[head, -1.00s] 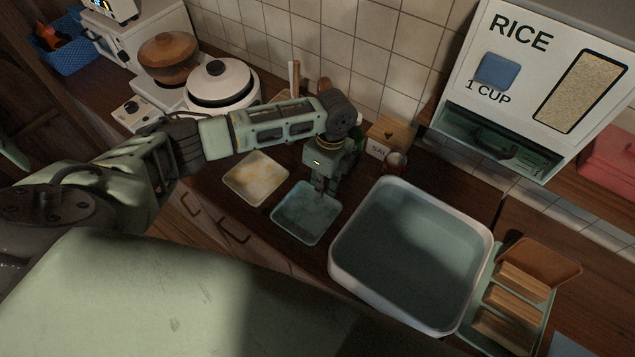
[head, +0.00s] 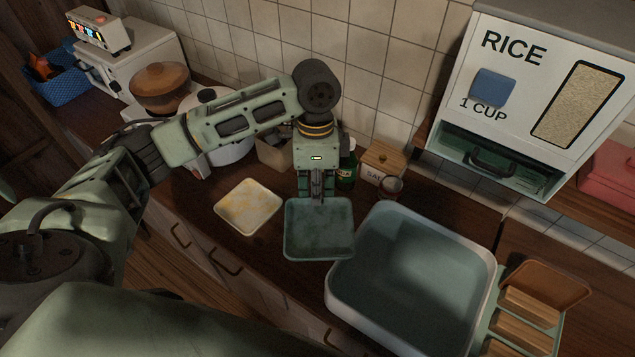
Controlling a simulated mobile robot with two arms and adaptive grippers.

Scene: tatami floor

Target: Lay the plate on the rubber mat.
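A square blue-green plate (head: 319,232) hangs just left of the wash basin in the head view, apparently raised above the counter. My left gripper (head: 317,196) points down and is shut on the plate's far edge. A second square plate (head: 248,207), cream with yellowish stains, lies on the counter to the left, apart from the gripper. I cannot make out a rubber mat in this view. My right gripper is not in view.
A large white-rimmed basin (head: 481,262) stands right of the held plate. A pale green rack (head: 491,322) with wooden blocks and a brown dish (head: 545,283) is further right. A green bottle (head: 347,172), salt box (head: 383,160) and small can (head: 391,187) stand behind. The rice dispenser (head: 520,95) overhangs.

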